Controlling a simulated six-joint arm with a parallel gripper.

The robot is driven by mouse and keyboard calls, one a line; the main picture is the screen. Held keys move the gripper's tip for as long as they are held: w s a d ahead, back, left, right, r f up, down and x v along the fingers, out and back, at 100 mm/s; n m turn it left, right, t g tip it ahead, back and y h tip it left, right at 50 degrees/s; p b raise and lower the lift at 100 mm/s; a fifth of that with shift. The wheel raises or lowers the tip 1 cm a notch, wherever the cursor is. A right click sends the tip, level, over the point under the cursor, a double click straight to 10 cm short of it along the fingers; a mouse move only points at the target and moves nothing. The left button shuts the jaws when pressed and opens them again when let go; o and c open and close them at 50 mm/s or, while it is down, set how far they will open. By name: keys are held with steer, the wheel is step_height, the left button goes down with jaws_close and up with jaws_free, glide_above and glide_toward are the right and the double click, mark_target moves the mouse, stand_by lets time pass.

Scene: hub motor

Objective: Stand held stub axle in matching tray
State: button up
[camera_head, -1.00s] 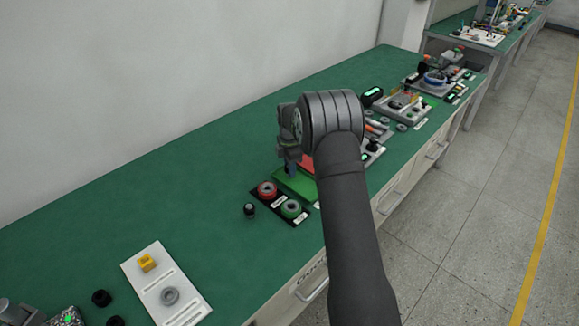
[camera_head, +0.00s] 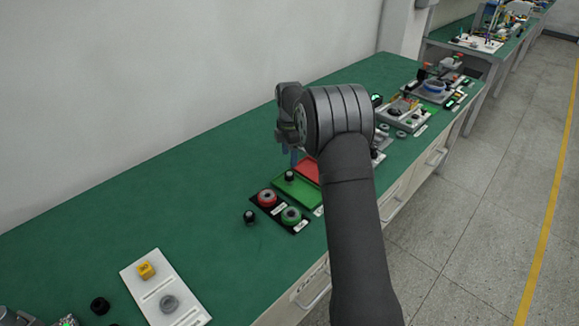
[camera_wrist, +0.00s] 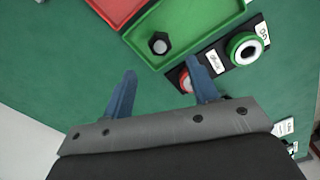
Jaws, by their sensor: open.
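The dark stub axle (camera_head: 290,175) stands upright in the green tray (camera_head: 296,196). The wrist view shows it from above (camera_wrist: 159,43), standing on the floor of the green tray (camera_wrist: 205,18) near one corner, apart from the walls. My gripper (camera_head: 294,158) is above the tray, clear of the axle. In the wrist view its two blue fingers (camera_wrist: 160,70) are spread wide with nothing between them. The red tray (camera_head: 307,170) lies beside the green one, partly hidden by my arm in the head view; its edge shows in the wrist view (camera_wrist: 118,10).
A black labelled plate with a red-ringed part (camera_head: 267,198) and a green-ringed part (camera_head: 291,215) lies in front of the green tray. Another dark cylinder (camera_head: 249,217) stands beside it. A white board (camera_head: 165,290) lies nearer. The bench toward the wall is clear.

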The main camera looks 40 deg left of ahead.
mark_target(290, 173)
steer(key=shift+r, duration=1.6)
step_height(290, 173, down, 13)
steer(key=shift+r, duration=2.4)
steer(key=shift+f, duration=0.1)
